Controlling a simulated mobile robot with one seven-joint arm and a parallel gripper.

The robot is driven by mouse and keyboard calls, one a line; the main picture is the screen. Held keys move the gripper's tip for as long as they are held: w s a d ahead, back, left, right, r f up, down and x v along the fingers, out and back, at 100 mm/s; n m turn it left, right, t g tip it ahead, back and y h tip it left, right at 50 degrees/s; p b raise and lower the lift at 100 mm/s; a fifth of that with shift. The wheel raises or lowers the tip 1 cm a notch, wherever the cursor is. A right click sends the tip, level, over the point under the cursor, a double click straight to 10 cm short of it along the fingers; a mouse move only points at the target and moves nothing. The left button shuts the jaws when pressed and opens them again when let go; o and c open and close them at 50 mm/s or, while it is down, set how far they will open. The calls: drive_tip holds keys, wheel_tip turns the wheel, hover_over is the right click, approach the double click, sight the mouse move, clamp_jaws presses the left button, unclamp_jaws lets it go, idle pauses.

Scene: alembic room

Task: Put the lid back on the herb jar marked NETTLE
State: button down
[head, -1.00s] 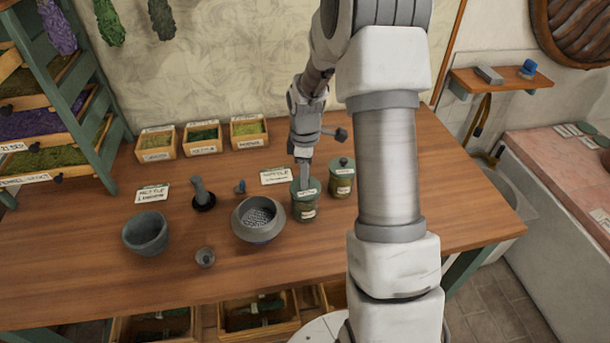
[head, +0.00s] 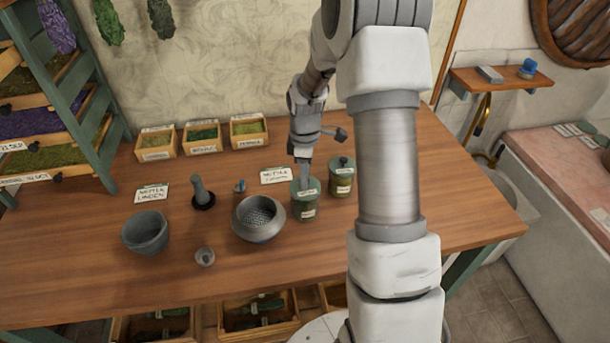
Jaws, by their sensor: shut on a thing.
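Two green-lidded herb jars stand side by side on the wooden table. The left jar (head: 304,210) is right under my gripper (head: 304,186), with a label on its front too small to read surely. My gripper points down and is shut on the green lid (head: 313,184) at the top of this jar. The lid appears to sit on the rim; whether it is fully seated I cannot tell. The right jar (head: 341,183) has its lid on, with a dark knob. A white card (head: 275,175) lies behind the left jar, its writing seemingly naming nettle.
A metal pot with a sieve-like inside (head: 258,232) stands close left of the jar. Herb boxes (head: 202,147) line the back. The table's front right is clear.

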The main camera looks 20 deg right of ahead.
drive_tip(key=shift+c, duration=0.6)
unclamp_jaws()
drive_tip(key=shift+r+p, duration=1.7)
drive_tip(key=shift+r, duration=0.7)
drive_tip(key=shift+r+p, duration=0.75)
drive_tip(key=shift+r, duration=0.35)
clamp_jaws()
